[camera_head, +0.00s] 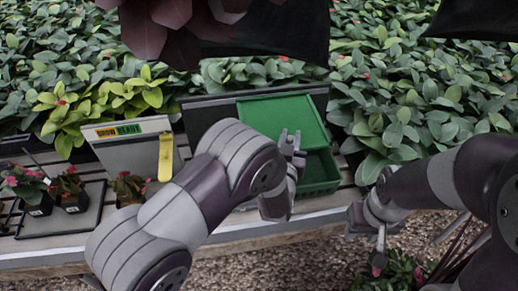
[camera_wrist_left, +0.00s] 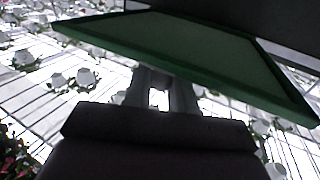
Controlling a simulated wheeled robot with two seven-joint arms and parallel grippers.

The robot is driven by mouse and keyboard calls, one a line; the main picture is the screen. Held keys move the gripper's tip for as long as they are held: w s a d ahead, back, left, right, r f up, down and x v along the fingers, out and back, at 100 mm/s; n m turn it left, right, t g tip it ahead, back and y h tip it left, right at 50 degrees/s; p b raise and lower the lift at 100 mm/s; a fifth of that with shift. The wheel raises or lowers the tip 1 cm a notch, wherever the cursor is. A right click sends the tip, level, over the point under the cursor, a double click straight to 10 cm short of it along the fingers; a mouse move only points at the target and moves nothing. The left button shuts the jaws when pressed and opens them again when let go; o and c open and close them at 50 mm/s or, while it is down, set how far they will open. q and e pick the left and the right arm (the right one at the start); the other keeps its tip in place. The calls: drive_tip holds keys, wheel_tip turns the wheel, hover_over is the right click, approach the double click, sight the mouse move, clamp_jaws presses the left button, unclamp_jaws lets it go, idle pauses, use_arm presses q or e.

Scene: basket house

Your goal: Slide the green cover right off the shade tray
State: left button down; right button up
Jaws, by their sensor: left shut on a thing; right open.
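The green cover (camera_head: 268,113) is a flat, rimmed panel at the middle of the head view, above the green shade tray (camera_head: 322,178). The tray shows to the right of and below the cover; my left arm hides part of it. My left gripper (camera_head: 291,143) is shut on the cover's near edge. In the left wrist view the cover (camera_wrist_left: 205,52) spans the top as a slanted slab, with the fingers (camera_wrist_left: 160,92) at its edge. My right gripper (camera_head: 374,230) is open, low at the right, apart from the tray and cover.
A sign board (camera_head: 125,140) with a yellow tag stands left on the slatted bench. Small potted plants (camera_head: 70,190) and a dark tray (camera_head: 55,220) are further left. Dense foliage fills the back; gravel lies in front.

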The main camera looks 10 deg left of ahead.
sight(316, 142)
use_arm(q)
drive_tip(key=d, duration=0.2)
drive_tip(key=w+d+b, duration=0.1)
drive_tip(key=d, duration=0.1)
drive_tip(key=w+d+b, duration=0.1)
drive_tip(key=d, duration=0.1)
drive_tip(key=shift+r, duration=0.3)
drive_tip(key=shift+w+d+r, duration=0.2)
drive_tip(key=shift+d, duration=0.4)
drive_tip(key=c, duration=1.2)
unclamp_jaws()
drive_tip(key=shift+o, duration=0.8)
drive_tip(key=shift+a+f, duration=0.15)
drive_tip(key=shift+s+f, duration=0.15)
drive_tip(key=s+a+b, duration=0.1)
drive_tip(key=s+b, duration=0.1)
drive_tip(key=s, duration=1)
drive_tip(key=shift+a, duration=0.2)
